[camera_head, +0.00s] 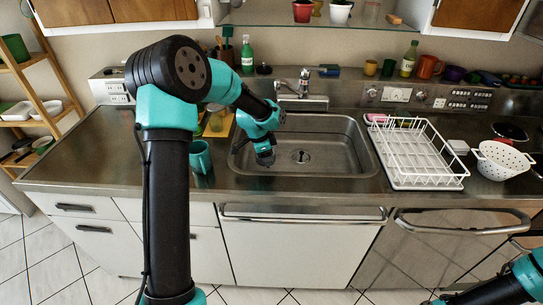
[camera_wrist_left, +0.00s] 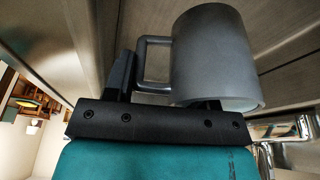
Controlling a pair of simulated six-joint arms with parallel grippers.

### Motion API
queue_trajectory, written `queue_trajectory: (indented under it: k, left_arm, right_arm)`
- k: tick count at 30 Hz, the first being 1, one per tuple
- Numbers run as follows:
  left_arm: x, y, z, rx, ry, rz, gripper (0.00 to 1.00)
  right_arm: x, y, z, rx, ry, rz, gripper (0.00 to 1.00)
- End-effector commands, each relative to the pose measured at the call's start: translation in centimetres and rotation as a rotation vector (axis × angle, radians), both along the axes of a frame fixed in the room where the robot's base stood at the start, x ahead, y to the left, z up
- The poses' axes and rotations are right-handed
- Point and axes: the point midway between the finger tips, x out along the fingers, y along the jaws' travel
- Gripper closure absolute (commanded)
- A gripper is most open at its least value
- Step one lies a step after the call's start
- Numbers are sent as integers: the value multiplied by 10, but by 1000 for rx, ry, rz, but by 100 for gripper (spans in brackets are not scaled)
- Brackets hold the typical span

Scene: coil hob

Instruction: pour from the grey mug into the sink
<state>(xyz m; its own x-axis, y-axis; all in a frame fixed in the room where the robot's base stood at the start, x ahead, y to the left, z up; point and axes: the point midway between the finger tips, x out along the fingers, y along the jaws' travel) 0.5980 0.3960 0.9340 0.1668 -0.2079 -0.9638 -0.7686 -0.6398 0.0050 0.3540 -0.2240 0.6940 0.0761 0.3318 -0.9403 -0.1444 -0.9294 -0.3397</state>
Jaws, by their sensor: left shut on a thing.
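The grey mug (camera_wrist_left: 215,55) shows large in the left wrist view, with its handle (camera_wrist_left: 143,62) on the left side. My left gripper (camera_head: 265,157) is shut on the mug at its handle side. In the head view this gripper is above the left part of the steel sink (camera_head: 335,160). I cannot make out the mug clearly in the head view. Its contents are hidden, and I cannot tell its tilt. The sink basin looks empty, with a round drain in its floor. My right gripper is not in view; only part of the right arm shows at bottom right.
A teal mug (camera_head: 199,157) stands on the counter left of the sink. A tap (camera_head: 303,82) rises behind the basin. A white dish rack (camera_head: 415,155) stands right of the sink, and a white colander (camera_head: 499,162) beyond it. A green bottle (camera_head: 247,55) stands behind.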

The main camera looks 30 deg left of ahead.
Motion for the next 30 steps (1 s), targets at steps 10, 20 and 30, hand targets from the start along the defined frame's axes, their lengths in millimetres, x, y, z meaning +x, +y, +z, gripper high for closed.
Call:
queue_trajectory:
  k: [10, 20, 30]
  left_arm:
    - [-9, 9, 4, 3, 0, -180, 100]
    - [-10, 10, 5, 4, 0, -201, 100]
    - [-9, 9, 3, 5, 1, -200, 100]
  right_arm:
    - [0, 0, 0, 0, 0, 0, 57]
    - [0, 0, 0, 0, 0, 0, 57]
    - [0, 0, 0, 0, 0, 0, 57]
